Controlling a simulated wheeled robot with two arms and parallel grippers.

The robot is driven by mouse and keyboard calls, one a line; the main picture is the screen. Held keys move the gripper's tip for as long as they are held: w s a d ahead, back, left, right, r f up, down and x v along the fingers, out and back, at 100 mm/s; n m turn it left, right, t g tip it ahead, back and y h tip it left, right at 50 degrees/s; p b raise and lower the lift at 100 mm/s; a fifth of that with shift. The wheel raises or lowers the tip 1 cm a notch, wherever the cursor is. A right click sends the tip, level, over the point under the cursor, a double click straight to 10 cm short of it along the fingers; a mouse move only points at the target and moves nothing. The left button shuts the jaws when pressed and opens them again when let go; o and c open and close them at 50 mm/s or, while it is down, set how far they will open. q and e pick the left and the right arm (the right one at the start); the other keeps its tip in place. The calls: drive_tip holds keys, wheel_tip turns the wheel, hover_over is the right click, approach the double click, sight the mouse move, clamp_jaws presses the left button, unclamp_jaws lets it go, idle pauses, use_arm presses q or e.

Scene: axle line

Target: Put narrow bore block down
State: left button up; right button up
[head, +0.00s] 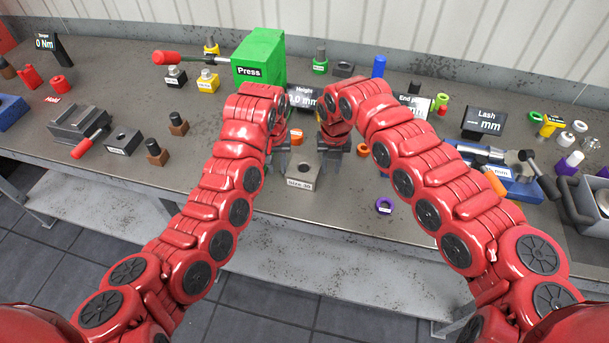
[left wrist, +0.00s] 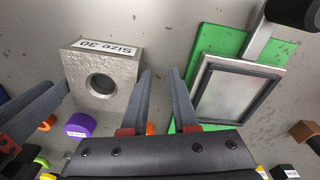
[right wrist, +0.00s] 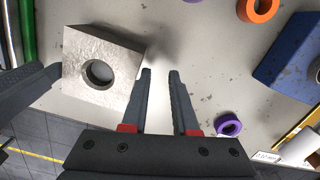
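A grey metal block labelled "Size 30" (head: 303,176), with a round hole through it, appears to rest on the bench near its front edge. It also shows in the left wrist view (left wrist: 127,75) and the right wrist view (right wrist: 80,58). My left gripper (head: 281,160) is at its left side, fingers apart and empty (left wrist: 162,75). My right gripper (head: 334,158) is at its right side, also with fingers apart and empty (right wrist: 160,75). Neither gripper holds the block. No label reads narrow bore, so I cannot confirm its bore from the name.
Another labelled holed block (head: 124,142) sits at left, near a vise (head: 80,124). A green press (head: 258,57) stands behind my left gripper. A purple ring (head: 384,206) lies right of the block, near the front edge. A blue measuring fixture (head: 515,184) is further right.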

use_arm(q)
wheel_tip(320, 180, up, 12)
drive_tip(key=shift+s, duration=0.4)
use_arm(e)
wheel_tip(320, 180, up, 12)
drive_tip(key=shift+s, duration=0.45)
use_arm(q)
drive_tip(key=shift+s+f, duration=0.1)
drive_tip(key=shift+f, duration=0.05)
use_arm(e)
drive_tip(key=shift+f, duration=0.1)
